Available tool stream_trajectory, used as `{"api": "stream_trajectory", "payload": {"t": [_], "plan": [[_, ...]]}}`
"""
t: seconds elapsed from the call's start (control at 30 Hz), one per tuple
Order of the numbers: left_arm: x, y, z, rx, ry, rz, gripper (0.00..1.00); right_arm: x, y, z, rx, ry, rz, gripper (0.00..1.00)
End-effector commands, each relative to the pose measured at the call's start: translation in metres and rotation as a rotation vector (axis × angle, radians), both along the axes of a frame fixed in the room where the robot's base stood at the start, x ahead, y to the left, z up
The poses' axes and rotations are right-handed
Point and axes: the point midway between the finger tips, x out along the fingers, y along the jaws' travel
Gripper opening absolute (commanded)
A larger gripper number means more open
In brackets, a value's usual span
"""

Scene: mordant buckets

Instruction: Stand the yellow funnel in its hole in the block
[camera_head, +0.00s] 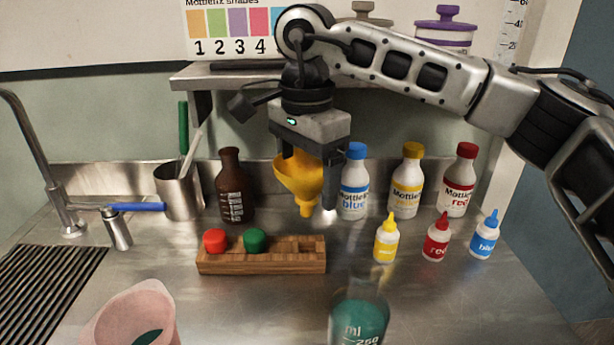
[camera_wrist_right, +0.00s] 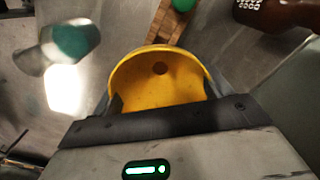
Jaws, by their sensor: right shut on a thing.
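The yellow funnel (camera_head: 301,178) hangs upright, spout down, from my right gripper (camera_head: 312,180), which is shut on it. It also shows in the right wrist view (camera_wrist_right: 157,80), where I look down into its cone. The wooden block (camera_head: 262,262) stands on the steel counter, below the funnel in the head view. The spout tip is above and apart from the block, near its right end. A red piece (camera_head: 215,241) and a green piece (camera_head: 254,240) sit in the block. An empty dark opening (camera_head: 307,246) shows at its right end. My left gripper is not in view.
A beaker of teal liquid (camera_head: 359,318) stands in front, right of the block. A pink container (camera_head: 133,315) is at front left. A brown bottle (camera_head: 234,187) and a blue-labelled bottle (camera_head: 354,182) stand behind. Small yellow (camera_head: 386,241), red and blue bottles stand to the right.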

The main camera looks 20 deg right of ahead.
Motion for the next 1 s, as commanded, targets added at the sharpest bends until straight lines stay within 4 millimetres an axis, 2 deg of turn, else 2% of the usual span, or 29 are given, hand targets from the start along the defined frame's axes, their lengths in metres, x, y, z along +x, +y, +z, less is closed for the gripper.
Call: {"api": "stream_trajectory", "payload": {"t": [1.0], "plan": [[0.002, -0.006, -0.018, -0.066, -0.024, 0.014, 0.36, 0.0, 0.0, -0.06, 0.0, 0.001, 0.002, 0.56]]}}
